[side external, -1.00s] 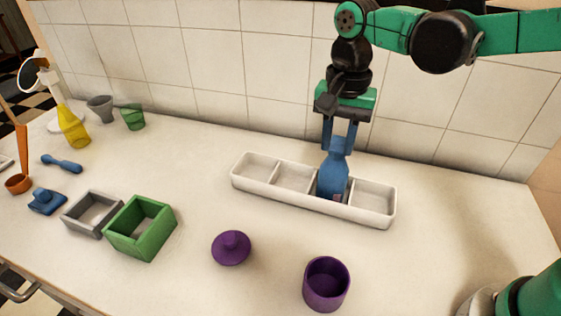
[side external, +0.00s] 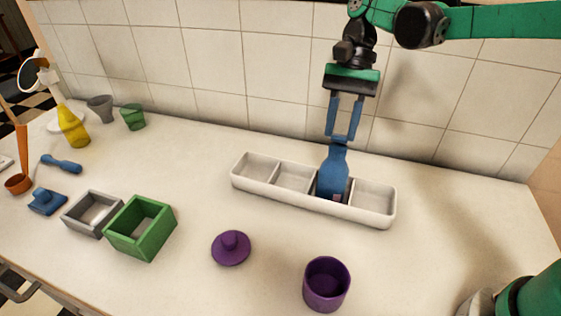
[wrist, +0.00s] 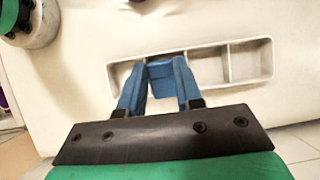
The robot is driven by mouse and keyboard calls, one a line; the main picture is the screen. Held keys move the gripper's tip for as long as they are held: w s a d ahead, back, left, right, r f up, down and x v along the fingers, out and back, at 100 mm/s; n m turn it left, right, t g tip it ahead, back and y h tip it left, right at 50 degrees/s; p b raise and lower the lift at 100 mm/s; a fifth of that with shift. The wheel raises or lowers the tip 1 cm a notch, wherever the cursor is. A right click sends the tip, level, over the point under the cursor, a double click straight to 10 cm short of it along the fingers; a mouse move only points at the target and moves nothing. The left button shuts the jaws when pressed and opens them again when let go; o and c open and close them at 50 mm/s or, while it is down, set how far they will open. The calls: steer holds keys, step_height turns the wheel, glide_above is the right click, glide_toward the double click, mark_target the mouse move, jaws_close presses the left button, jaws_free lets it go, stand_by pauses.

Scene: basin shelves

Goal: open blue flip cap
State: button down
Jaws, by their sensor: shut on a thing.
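A blue bottle (side external: 333,174) stands in the third compartment from the left of a white divided tray (side external: 290,197). My gripper (side external: 343,137) is above it with blue fingers pointing down, their tips at the bottle's top, where the flip cap is. The fingers are shut on the blue cap. In the wrist view my gripper (wrist: 165,68) has a blue part of the bottle (wrist: 162,80) between its fingers. Cap, bottle and fingers are all similar blue, so the cap's edge and how far it is open cannot be told.
A purple lid (side external: 231,249) and a purple cup (side external: 327,284) stand in front of the tray. A green box (side external: 140,245) and a grey box (side external: 80,222) are at left. The tiled wall (side external: 210,60) is close behind the tray. The tray's other compartments are empty.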

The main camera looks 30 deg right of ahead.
steer(key=shift+w+d+r+g+y, duration=0.1)
steer(key=shift+w+d+g+y, duration=0.15)
steer(key=shift+g+y, duration=0.25)
steer(key=c, duration=0.6)
jaws_free()
steer(key=shift+o, duration=0.2)
